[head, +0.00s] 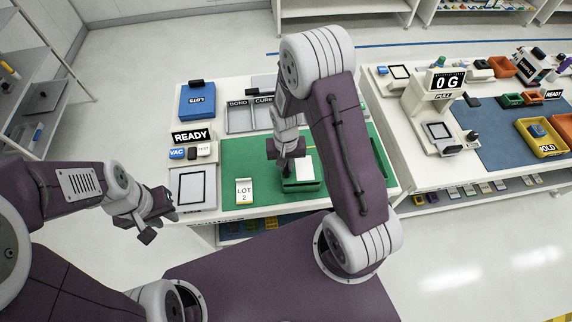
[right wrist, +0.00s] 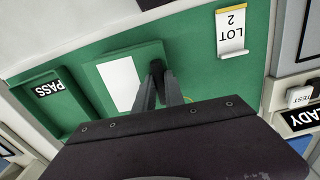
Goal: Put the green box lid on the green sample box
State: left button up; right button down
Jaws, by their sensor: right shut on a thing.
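A green lid with a white label (right wrist: 118,82) shows under my right gripper (right wrist: 160,78) in the right wrist view. The gripper's fingers are shut on its edge beside the label. In the head view the labelled green piece (head: 304,172) is over the green mat, and my right gripper (head: 285,178) is at its left side. I cannot clearly make out the green sample box as a separate piece beneath it, nor whether the two touch. My left gripper (head: 158,216) is open and empty, off the bench's left front corner.
A LOT 2 card (head: 244,190) stands on the green mat (head: 225,165), left of the lid. A green PASS tray (right wrist: 48,100) lies on the other side. Bins (head: 240,118) and a blue box (head: 197,102) stand behind. My right arm hides part of the mat.

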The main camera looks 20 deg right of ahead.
jog(key=shift+f+b, duration=0.65)
jog(key=shift+f, duration=0.25)
jog(key=shift+f, duration=0.2)
jog(key=shift+f, duration=0.2)
dwell(0.4)
jog(key=c, duration=1.3)
grip_release()
jog(key=shift+c, duration=0.2)
